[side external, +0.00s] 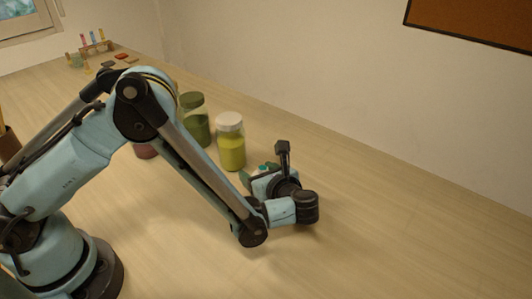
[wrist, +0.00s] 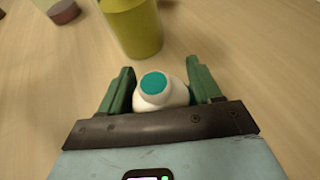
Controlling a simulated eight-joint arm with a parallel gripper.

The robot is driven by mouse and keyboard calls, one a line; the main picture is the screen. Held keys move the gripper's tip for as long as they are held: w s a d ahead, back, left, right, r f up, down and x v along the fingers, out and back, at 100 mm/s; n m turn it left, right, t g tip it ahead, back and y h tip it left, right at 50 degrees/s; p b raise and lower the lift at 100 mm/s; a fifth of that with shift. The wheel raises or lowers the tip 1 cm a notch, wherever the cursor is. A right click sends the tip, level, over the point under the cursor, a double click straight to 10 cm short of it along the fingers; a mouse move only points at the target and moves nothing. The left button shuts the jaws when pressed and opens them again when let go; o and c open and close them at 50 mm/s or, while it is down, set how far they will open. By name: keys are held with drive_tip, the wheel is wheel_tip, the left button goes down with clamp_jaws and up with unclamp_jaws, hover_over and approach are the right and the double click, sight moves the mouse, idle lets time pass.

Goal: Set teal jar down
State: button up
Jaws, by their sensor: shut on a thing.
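The teal jar (wrist: 154,88) is a small white vessel with a round teal top. In the wrist view it sits between the two green fingers of my gripper (wrist: 160,88), which is shut on it. In the side view my gripper (side external: 257,173) is low over the table, and only a bit of the jar's white and teal top (side external: 263,168) shows. The jar's base is hidden, so I cannot tell whether it touches the table.
A yellow-green jar with a white lid (side external: 231,150) stands just beyond my gripper. A green jar (side external: 194,122) and a partly hidden dark red jar (side external: 146,151) stand left of it. A rack of tubes (side external: 94,47) is far back. The table's right side is clear.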

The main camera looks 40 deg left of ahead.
drive_tip(key=shift+f, duration=0.15)
drive_tip(key=o, duration=1.3)
drive_tip(key=shift+c, duration=0.2)
